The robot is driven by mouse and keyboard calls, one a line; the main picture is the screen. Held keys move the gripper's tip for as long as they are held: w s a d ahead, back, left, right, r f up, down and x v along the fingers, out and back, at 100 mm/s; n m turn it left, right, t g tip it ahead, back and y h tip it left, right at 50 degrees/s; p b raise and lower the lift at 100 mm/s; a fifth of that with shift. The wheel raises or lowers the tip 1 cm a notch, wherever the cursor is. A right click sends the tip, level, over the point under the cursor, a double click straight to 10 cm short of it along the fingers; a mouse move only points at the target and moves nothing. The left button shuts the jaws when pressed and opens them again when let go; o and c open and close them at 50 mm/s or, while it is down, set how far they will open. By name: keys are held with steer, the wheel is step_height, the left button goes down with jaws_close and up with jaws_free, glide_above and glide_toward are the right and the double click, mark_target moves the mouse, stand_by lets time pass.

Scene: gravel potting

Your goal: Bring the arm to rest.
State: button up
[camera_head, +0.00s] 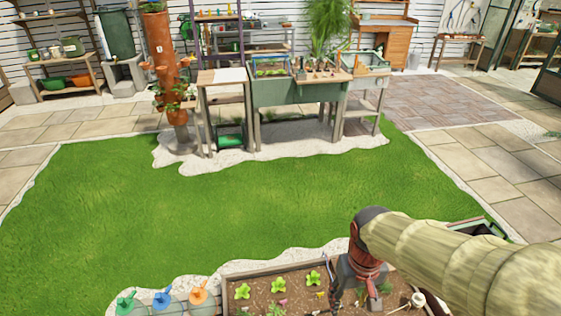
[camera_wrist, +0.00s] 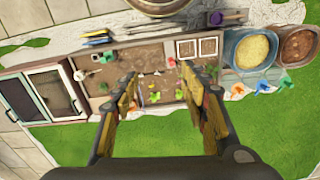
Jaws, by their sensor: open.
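My gripper (camera_wrist: 170,88) is open in the wrist view, its two yellow-brown fingers apart with nothing between them. It points down from above a wooden planter bed (camera_wrist: 150,58) of brown soil with small green plants. In the head view my sleeved arm reaches in from the right, and its dark red wrist end hangs over the same bed (camera_head: 295,285). The fingertips are hard to make out in that view. Small green seedlings (camera_head: 242,291) stand in the bed to the left of the wrist.
Blue and yellow-filled tub (camera_wrist: 251,50) and a brown-filled tub (camera_wrist: 297,46) stand right of the bed. A glazed cold frame (camera_wrist: 50,92) stands left. Colored watering cans (camera_head: 162,298) line the bed's left end. Open lawn (camera_head: 200,215) separates it from the potting benches (camera_head: 300,92).

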steer(key=s+d+r+t+p, duration=0.1)
steer(key=s+r+t, duration=0.1)
steer(key=r, duration=0.6)
steer(key=s+d+r+m+t+p, duration=0.1)
steer(key=s+r+t, duration=0.2)
steer(key=r, duration=0.5)
steer(key=shift+d+r+t+p, duration=0.3)
steer(key=shift+d+r+p, duration=0.05)
steer(key=shift+r, duration=0.05)
